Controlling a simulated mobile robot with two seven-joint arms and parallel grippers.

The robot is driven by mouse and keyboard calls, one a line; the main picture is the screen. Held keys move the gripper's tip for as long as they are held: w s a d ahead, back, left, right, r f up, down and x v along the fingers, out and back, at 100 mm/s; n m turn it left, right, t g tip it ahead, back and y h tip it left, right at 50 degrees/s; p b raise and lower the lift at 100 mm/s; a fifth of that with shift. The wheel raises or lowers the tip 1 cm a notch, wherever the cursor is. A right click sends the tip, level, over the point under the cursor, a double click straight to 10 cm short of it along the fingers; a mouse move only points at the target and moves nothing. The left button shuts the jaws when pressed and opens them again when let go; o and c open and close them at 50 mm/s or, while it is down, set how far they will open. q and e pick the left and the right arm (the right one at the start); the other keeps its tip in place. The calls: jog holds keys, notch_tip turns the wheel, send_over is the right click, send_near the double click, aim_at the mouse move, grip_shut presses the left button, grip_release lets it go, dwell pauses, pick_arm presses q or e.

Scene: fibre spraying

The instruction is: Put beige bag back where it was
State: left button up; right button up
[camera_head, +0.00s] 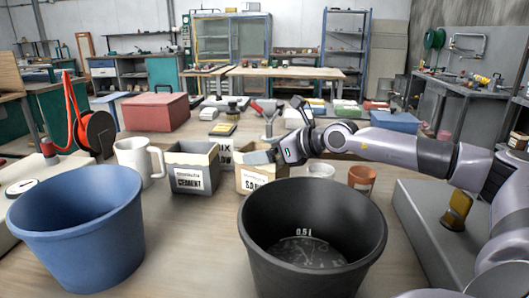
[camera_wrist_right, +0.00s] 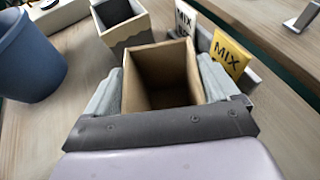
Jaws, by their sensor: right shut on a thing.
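The beige bag (camera_head: 250,182) is an open-topped, box-like bag with a white label. It is upright behind the black bucket, to the right of the grey cement bag (camera_head: 191,170). My right gripper (camera_head: 263,155) comes in from the right and is shut on the beige bag. In the right wrist view the bag's open top (camera_wrist_right: 160,75) sits between both fingers, and its inside looks empty. I cannot tell whether its base touches the table. The cement bag also shows in the wrist view (camera_wrist_right: 118,18). My left gripper is not in view.
A black bucket (camera_head: 313,205) and a blue bucket (camera_head: 80,225) stand in front. A white mug (camera_head: 137,160), an orange cup (camera_head: 362,179) and a small bowl (camera_head: 321,171) stand nearby. A red box (camera_head: 155,112) is farther back.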

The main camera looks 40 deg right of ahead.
jog(key=shift+f, duration=0.15)
jog(key=o, duration=1.7)
jog(key=shift+c, duration=0.2)
